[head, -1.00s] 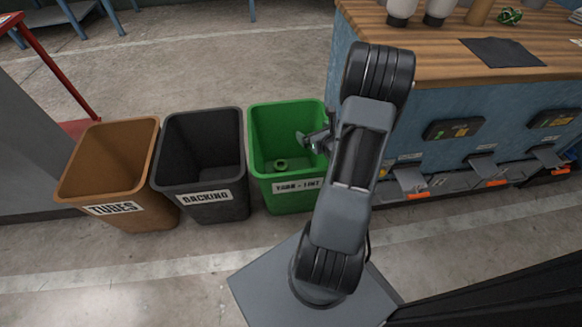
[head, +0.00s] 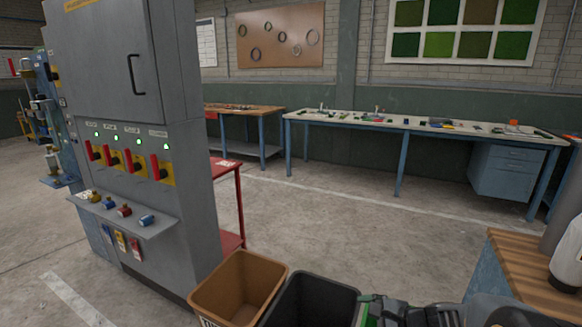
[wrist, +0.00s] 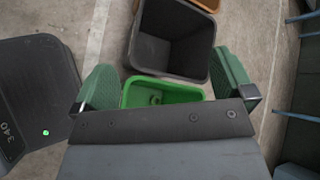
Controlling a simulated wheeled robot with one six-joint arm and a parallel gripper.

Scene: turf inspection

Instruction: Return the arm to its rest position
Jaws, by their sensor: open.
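My gripper shows in the wrist view (wrist: 165,88) with its two green-padded fingers wide apart and nothing between them. Past the fingers lies the green bin (wrist: 150,92), with a small ring-like green item (wrist: 155,99) inside it. In the head view my arm shows only at the bottom right edge, beside the black bin (head: 312,300). The gripper's fingertips cannot be made out clearly there.
A brown bin (head: 240,285) stands left of the black bin. A grey cabinet (head: 150,130) with red levers stands at left, a red stand (head: 228,200) behind it. A wooden bench (head: 530,265) is at right. Open floor (head: 350,215) lies between these and the long workbench (head: 400,122).

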